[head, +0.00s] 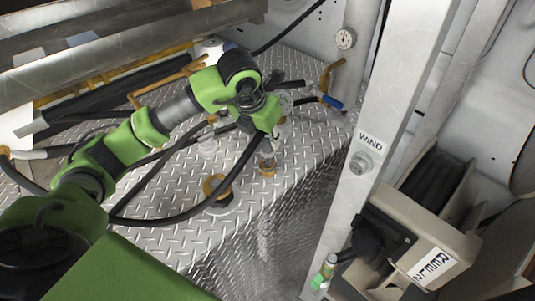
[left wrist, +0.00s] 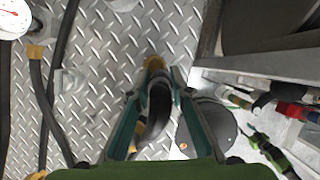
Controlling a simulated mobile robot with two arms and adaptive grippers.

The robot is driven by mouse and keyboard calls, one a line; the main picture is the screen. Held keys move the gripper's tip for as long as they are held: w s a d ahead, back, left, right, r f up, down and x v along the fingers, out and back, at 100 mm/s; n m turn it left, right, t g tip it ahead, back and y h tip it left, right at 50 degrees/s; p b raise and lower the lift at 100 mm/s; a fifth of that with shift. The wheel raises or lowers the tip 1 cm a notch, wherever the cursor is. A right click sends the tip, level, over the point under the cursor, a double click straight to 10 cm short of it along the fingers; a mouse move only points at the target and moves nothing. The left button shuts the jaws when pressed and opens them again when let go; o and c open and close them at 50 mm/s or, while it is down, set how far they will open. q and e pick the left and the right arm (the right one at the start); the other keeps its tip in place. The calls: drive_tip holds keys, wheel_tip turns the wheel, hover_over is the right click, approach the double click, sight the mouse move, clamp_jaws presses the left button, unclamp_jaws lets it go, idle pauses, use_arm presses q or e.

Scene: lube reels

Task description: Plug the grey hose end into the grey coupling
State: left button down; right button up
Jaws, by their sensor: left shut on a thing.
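My left gripper (head: 267,128) reaches over the diamond-plate deck, pointing down. It is shut on a black hose (head: 240,175), which loops from the jaws down to the left. In the left wrist view the hose (left wrist: 158,108) runs between the two fingers of the gripper (left wrist: 160,80). A grey fitting with a tan base (head: 267,168) stands on the deck just below the jaws. A tan ring (left wrist: 154,63) shows just past the fingertips in the left wrist view. I cannot tell whether the hose end touches the fitting. The hose end is mostly hidden. My right gripper is out of view.
Another tan-ringed fitting (head: 217,187) stands nearer on the deck. A blue-handled valve (head: 331,101) is behind. The WIND post (head: 365,155) and a reel housing (head: 430,235) stand to the right. A green-tipped nozzle (head: 325,270) hangs by the reel. Other hoses lie to the left.

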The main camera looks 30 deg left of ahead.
sight(267, 148)
use_arm(q)
drive_tip(key=shift+a+b+x, duration=0.25)
drive_tip(key=shift+b+x, duration=0.2)
drive_tip(key=shift+x, duration=0.6)
drive_tip(key=shift+a+b+x, duration=0.25)
drive_tip(key=shift+b+x, duration=0.2)
drive_tip(key=shift+x, duration=0.65)
drive_tip(key=shift+a+b+x, duration=0.25)
drive_tip(key=shift+b+x, duration=0.2)
drive_tip(key=shift+x, duration=0.6)
drive_tip(key=shift+s+f, duration=0.1)
drive_tip(key=shift+f, duration=0.1)
drive_tip(key=c, duration=1.8)
unclamp_jaws()
drive_tip(key=shift+c, duration=0.2)
